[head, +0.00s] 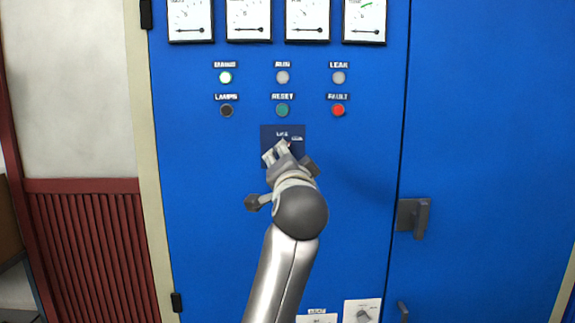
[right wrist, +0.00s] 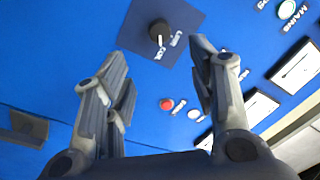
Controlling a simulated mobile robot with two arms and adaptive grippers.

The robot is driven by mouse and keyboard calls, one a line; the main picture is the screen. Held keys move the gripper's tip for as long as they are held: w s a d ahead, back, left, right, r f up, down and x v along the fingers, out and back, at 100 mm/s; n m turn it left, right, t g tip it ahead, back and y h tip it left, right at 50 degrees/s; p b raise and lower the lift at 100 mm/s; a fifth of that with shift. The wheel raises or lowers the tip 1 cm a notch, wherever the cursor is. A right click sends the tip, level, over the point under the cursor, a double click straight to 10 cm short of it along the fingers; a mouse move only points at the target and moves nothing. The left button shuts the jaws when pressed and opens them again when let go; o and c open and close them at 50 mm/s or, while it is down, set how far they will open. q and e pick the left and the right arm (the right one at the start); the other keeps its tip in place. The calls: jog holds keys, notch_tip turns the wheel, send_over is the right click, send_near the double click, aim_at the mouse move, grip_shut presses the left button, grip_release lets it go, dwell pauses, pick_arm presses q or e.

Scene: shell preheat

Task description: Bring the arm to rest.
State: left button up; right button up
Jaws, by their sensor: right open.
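My right gripper (head: 283,152) is in front of the blue cabinet door, at a dark blue switch plate (head: 269,133). In the head view the gripper covers the middle and lower part of the plate. In the right wrist view my right gripper (right wrist: 160,55) is open, its two fingers well apart with nothing between them. A black round knob (right wrist: 158,30) on the dark blue plate shows beyond the fingertips, apart from them. My left gripper is not in view.
The blue cabinet (head: 350,220) carries lamps, a green reset button (head: 282,111), a red fault button (head: 338,110) and several gauges above. A dark handle (head: 413,216) sticks out at right. A rotary switch (head: 362,313) is at the bottom. Left is a wall with red panelling (head: 95,240).

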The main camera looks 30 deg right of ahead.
jog(key=shift+f, duration=0.1)
dwell(0.5)
